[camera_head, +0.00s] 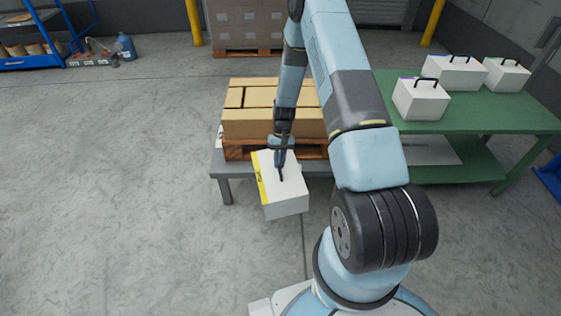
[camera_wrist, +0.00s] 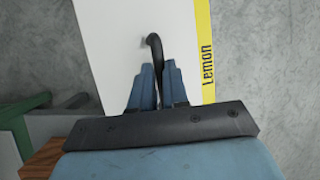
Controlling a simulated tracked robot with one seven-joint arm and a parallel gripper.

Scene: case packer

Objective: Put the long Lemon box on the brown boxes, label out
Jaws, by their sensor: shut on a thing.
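The long white Lemon box (camera_head: 284,193) hangs from my gripper in front of the brown boxes, its yellow label strip on the left side in the head view. In the wrist view the Lemon box (camera_wrist: 110,50) shows its white top, black handle and yellow strip reading "Lemon" on the right. My gripper (camera_head: 281,166) is shut on the handle; its fingers (camera_wrist: 158,82) also show in the wrist view. The brown boxes (camera_head: 262,124) lie side by side on a wooden pallet on a low grey table, partly hidden behind my arm.
A green table (camera_head: 500,115) at right holds several white boxes with black handles; one is the nearest white box (camera_head: 421,99). The grey low table (camera_head: 226,167) carries the pallet (camera_head: 236,150). Stacked grey cartons (camera_head: 248,24) stand behind.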

